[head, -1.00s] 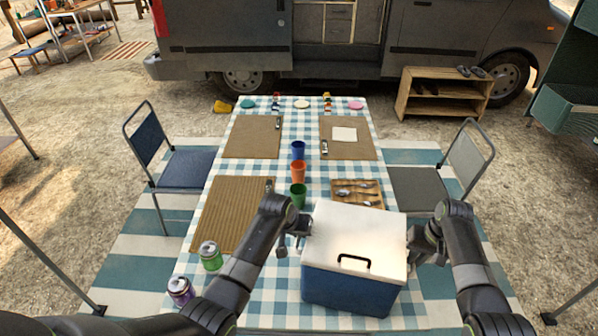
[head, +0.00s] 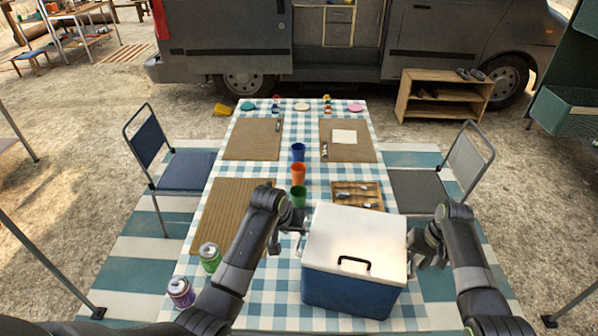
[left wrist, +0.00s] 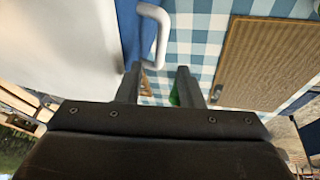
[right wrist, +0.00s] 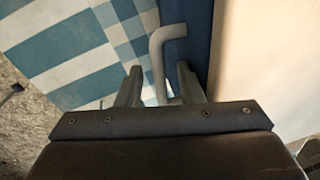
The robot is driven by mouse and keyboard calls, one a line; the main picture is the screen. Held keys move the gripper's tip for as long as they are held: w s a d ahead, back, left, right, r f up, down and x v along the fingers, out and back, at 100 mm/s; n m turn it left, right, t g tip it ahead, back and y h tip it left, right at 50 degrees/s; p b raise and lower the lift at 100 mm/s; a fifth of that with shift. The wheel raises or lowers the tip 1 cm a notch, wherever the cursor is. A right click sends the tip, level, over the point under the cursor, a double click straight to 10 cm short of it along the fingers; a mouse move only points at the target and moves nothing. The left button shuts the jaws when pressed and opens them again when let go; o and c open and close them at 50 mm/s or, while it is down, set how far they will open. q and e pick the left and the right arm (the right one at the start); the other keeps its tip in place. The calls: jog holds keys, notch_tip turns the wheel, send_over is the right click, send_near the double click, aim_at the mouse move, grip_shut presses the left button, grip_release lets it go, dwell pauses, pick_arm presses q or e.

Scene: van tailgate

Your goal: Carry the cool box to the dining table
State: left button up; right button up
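The cool box (head: 354,255), blue with a white lid and a dark top handle, stands upright at the near end of the dining table (head: 262,290), which has a blue-and-white checked top. My left gripper (head: 290,238) is beside its left side. In the left wrist view the fingers (left wrist: 160,80) are apart, with the pale side handle (left wrist: 161,38) close by the left finger. My right gripper (head: 416,246) is at the box's right side. In the right wrist view its fingers (right wrist: 160,82) are apart, with the other side handle (right wrist: 157,58) between them, not visibly clamped. The box's underside is hidden.
Green (head: 298,197), orange (head: 298,174) and blue (head: 298,151) cups stand beyond the box, near a cutlery tray (head: 358,208). A green can (head: 210,258) and purple can (head: 181,292) stand at the left edge. Chairs (head: 180,165) flank the table.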

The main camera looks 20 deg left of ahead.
pick_arm(q)
jog(key=v, duration=0.6)
jog(key=shift+s+r, duration=0.2)
jog(key=shift+r, duration=0.15)
pick_arm(e)
notch_tip(320, 180, up, 12)
jog(key=d, duration=0.2)
pick_arm(q)
jog(key=shift+a, duration=0.1)
pick_arm(e)
jog(key=shift+d+f, duration=0.15)
jog(key=shift+f, duration=0.05)
